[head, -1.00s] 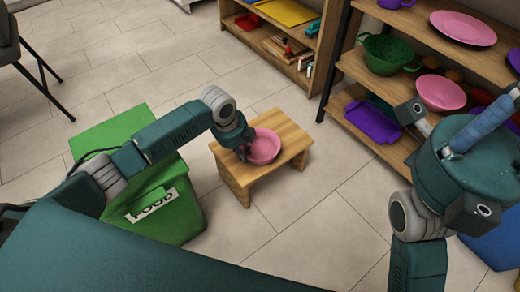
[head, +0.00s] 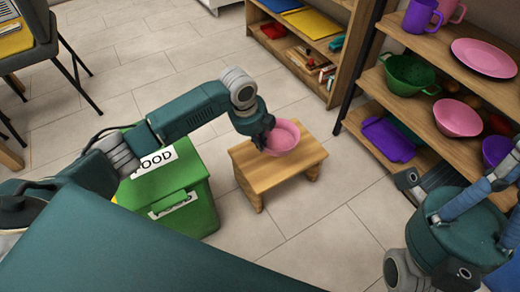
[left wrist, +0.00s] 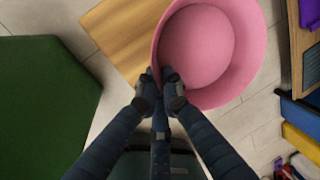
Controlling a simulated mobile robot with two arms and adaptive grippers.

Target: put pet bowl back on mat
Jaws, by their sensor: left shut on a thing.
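The pink pet bowl (head: 285,139) is over the far part of a small wooden stool (head: 262,175) in the head view. It looks raised a little above the stool top. My left gripper (head: 264,136) is shut on the bowl's near-left rim. In the left wrist view the fingers (left wrist: 161,80) pinch the wall of the bowl (left wrist: 200,45), with the stool top (left wrist: 115,38) behind it. I see no mat in these frames.
A green bin (head: 170,185) labelled FOOD stands left of the stool. An open shelf (head: 440,110) with bowls, cups and a plate stands at the right, and a lower bookcase (head: 310,45) behind. A chair (head: 45,45) is at far left. Tiled floor between is clear.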

